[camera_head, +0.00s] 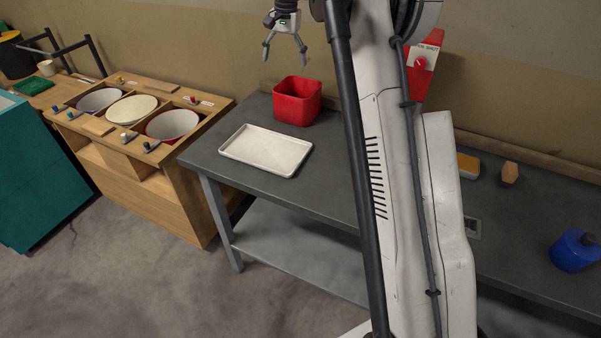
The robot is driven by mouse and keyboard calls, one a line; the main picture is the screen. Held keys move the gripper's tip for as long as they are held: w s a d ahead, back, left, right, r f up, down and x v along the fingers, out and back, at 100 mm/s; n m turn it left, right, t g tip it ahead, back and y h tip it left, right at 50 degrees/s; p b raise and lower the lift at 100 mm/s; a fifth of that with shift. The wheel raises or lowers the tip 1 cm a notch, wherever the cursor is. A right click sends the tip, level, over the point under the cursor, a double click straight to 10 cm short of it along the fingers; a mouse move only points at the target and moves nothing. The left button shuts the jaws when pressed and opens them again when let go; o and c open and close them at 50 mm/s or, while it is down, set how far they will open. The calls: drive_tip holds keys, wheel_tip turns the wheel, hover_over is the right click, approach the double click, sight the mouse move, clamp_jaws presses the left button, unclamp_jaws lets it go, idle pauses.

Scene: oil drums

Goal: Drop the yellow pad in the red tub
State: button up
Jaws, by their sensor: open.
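The red tub (297,104) stands upright near the back of the dark grey table, behind the white tray. My gripper (285,58) is open and empty, above and slightly left of the tub in the picture. A yellow-orange pad (468,163) lies on the table to the right of my arm, its left part hidden behind the arm. It looks like the yellow pad. The bottom of the tub's inside is hidden.
A white tray (266,150) lies in front of the tub. A wooden block (510,173) and a blue can (575,252) sit on the right. A red box (422,66) is on the wall. A wooden cabinet (178,200) with round bins stands left.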

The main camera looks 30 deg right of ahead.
drive_tip(key=s+a+r+n+t, duration=0.1)
drive_tip(key=s+a+r, duration=0.25)
drive_tip(key=s, duration=0.35)
drive_tip(key=s+a+r+n+t, duration=0.1)
drive_tip(key=s+a+r+n, duration=0.2)
drive_tip(key=s, duration=0.5)
drive_tip(key=s+a+r+t, duration=0.1)
drive_tip(key=s+a+r, duration=0.2)
drive_tip(key=s+a, duration=0.3)
drive_tip(key=s+a+f+n+t, duration=0.1)
drive_tip(key=s+a+f, duration=0.1)
drive_tip(key=s, duration=0.6)
drive_tip(key=s+a+f+n+t, duration=0.1)
drive_tip(key=s+f+n, duration=0.1)
drive_tip(key=s+f, duration=0.3)
drive_tip(key=s+a+f+n+t, duration=0.1)
drive_tip(key=s+f, duration=0.3)
drive_tip(key=s, duration=0.8)
drive_tip(key=shift+a+n+t, duration=0.3)
drive_tip(key=shift+a, duration=0.5)
